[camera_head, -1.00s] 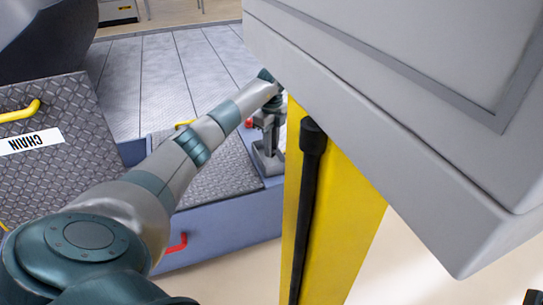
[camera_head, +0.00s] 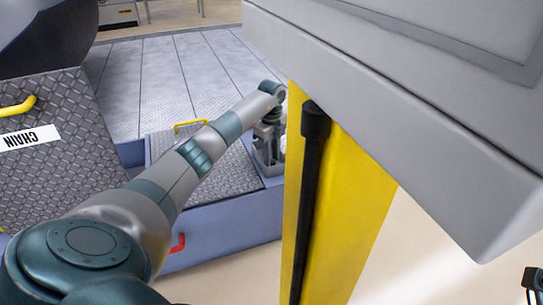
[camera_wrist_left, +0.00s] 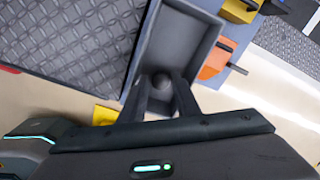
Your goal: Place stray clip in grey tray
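My left gripper (camera_head: 268,152) reaches down beside the yellow post in the head view, small and partly hidden. In the left wrist view its two dark fingers (camera_wrist_left: 160,92) stand apart, over the near end of a grey tray (camera_wrist_left: 176,45). A dark rounded shape (camera_wrist_left: 162,83) shows between the fingers; I cannot tell what it is or whether it is touched. No thing is clearly recognisable as the stray clip.
A yellow post (camera_head: 350,200) and a large grey housing (camera_head: 430,110) block the right side. A chequer-plate box labelled CHAIN (camera_head: 55,165) stands left. An orange block (camera_wrist_left: 214,60) and a yellow block (camera_wrist_left: 238,10) lie right of the tray.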

